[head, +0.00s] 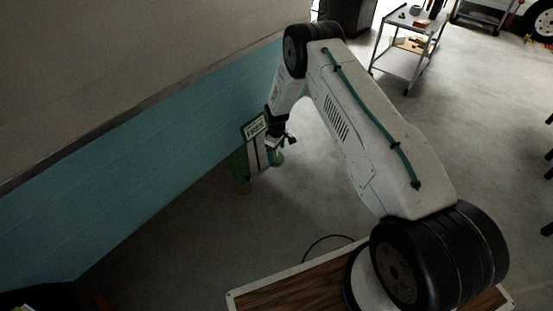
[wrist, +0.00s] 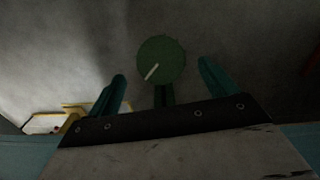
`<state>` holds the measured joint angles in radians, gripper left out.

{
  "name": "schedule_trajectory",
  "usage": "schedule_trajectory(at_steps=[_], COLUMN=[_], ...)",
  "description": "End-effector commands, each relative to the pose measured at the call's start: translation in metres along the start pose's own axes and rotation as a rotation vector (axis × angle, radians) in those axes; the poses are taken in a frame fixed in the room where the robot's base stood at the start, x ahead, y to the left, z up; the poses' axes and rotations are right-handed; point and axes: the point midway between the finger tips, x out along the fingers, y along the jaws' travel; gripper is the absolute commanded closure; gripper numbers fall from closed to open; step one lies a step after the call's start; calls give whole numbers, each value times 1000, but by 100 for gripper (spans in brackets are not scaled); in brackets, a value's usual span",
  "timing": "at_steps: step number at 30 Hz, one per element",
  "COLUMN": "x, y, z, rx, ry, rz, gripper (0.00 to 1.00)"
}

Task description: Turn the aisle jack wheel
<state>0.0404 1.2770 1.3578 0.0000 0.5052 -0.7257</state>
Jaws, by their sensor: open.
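A round dark green wheel (wrist: 161,58) with a short white line on its face shows in the wrist view, on a dark stem. My gripper (wrist: 161,69) is open, with one teal finger on each side of the wheel and a visible gap to both. How far the wheel is from the fingertips in depth, I cannot tell. In the head view my gripper (head: 277,142) points down beside a green stand (head: 241,166) with a pale labelled panel (head: 256,127). A small green round part, likely the wheel (head: 277,158), shows just below the gripper.
The teal and beige camper side (head: 150,165) runs close along the left of the stand. A wheeled cart (head: 409,45) with small items stands at the back right. The grey floor between is clear. Yellow-edged pale parts (wrist: 70,119) show at the wrist view's lower left.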

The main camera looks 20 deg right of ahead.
Motion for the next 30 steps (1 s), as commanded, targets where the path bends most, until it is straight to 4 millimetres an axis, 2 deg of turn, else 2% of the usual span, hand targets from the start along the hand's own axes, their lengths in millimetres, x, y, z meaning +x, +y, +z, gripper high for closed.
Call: schedule_trajectory(at_steps=[3, 9, 20, 22, 25, 30], x=[22, 46, 53, 53, 53, 53], y=[0, 0, 0, 0, 0, -1], z=[0, 0, 0, 0, 0, 0], rx=[1, 2, 2, 2, 2, 4], ry=[-1, -1, -1, -1, -1, -1], rz=[-1, -1, -1, -1, -1, -2], gripper=[15, 15, 15, 29, 57, 58])
